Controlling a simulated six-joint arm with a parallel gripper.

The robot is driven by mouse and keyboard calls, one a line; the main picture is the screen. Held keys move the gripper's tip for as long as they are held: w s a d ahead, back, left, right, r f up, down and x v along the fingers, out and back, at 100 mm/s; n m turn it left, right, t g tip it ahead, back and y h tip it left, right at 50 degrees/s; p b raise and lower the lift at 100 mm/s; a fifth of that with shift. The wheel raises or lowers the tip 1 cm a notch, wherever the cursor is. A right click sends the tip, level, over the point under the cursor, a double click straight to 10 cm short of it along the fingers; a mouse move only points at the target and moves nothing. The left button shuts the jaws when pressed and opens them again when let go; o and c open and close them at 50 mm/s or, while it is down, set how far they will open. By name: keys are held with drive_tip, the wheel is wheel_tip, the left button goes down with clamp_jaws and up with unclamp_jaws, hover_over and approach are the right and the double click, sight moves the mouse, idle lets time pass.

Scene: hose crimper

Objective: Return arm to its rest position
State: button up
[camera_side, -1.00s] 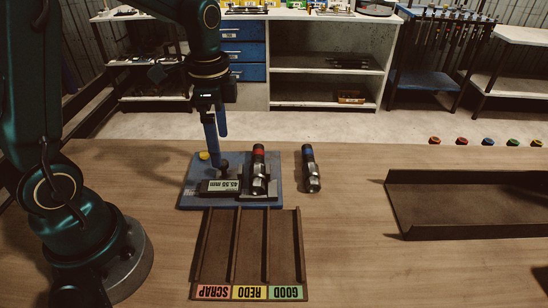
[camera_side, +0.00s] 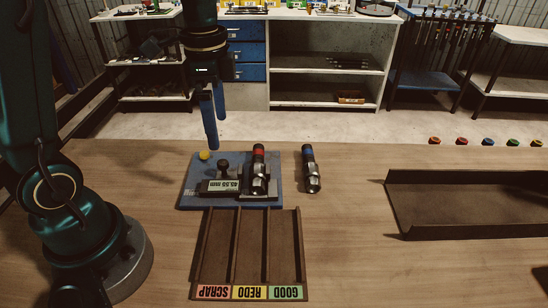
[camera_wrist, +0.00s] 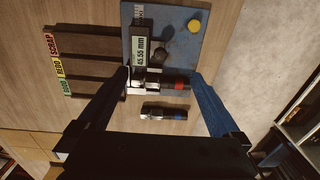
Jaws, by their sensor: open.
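My gripper (camera_side: 214,120) is open and empty, in the air above and behind the blue gauge plate (camera_side: 187,199). Its blue fingers also show in the wrist view (camera_wrist: 165,85), spread wide with the plate beyond them. A black gauge with a display (camera_side: 221,186) sits on the plate and reads about 45.55 mm in the wrist view (camera_wrist: 140,52). A hose fitting with a red band (camera_side: 259,170) lies on the plate at the gauge's right. A second fitting with a blue band (camera_side: 310,168) lies on the table just right of the plate.
A three-lane brown tray (camera_side: 235,245) marked SCRAP, REDO and GOOD is in front of the plate; its lanes are empty. A yellow button (camera_side: 204,155) is on the plate. An empty dark tray (camera_side: 465,204) lies right. Several coloured caps (camera_side: 487,142) line the back edge.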

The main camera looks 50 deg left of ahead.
drive_tip(key=s+d+r+n+t, duration=0.3)
drive_tip(key=s+d+n+t, duration=0.2)
drive_tip(key=s+n, duration=0.3)
drive_tip(key=shift+s+d+n+t, duration=0.3)
drive_tip(key=shift+s+d, duration=0.4)
drive_tip(key=shift+s, duration=0.45)
